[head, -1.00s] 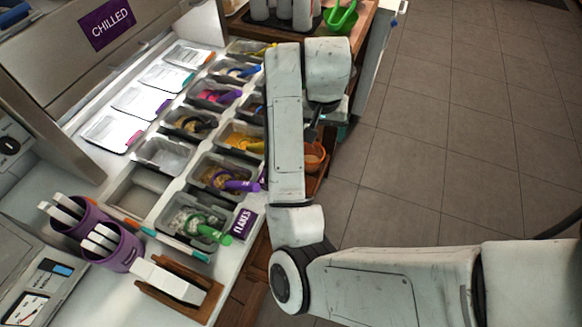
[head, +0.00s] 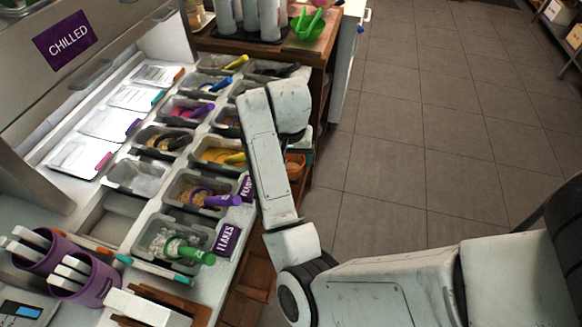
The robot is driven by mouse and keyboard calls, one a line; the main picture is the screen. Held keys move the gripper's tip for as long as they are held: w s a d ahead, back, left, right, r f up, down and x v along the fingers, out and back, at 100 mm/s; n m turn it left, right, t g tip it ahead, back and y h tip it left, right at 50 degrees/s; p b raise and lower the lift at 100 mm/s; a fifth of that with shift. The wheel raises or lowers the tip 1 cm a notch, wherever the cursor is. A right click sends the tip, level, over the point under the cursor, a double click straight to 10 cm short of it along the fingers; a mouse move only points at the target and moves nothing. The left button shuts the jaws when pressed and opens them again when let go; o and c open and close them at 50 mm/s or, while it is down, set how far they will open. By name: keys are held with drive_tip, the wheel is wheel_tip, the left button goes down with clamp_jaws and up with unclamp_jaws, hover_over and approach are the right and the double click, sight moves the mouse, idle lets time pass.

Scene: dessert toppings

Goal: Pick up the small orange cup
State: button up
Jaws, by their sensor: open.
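The small orange cup (head: 295,163) shows just right of my forearm, beside the counter's right side, with its left part hidden behind the arm. Its inside and what it rests on are hard to make out. My arm reaches up the middle of the head view and its wrist end lies just above the cup in the picture. My gripper is hidden behind my own wrist, so its distance from the cup cannot be seen.
Topping tubs with coloured scoops, such as one with a green scoop (head: 188,250), fill the counter left of my arm. Purple holders (head: 85,280) stand at lower left. A green bowl (head: 307,27) sits at the back. The tiled floor (head: 400,150) at right is clear.

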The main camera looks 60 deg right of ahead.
drive_tip(key=shift+f, duration=0.55)
drive_tip(key=c, duration=0.7)
drive_tip(key=shift+c, duration=0.2)
drive_tip(key=shift+r, duration=0.2)
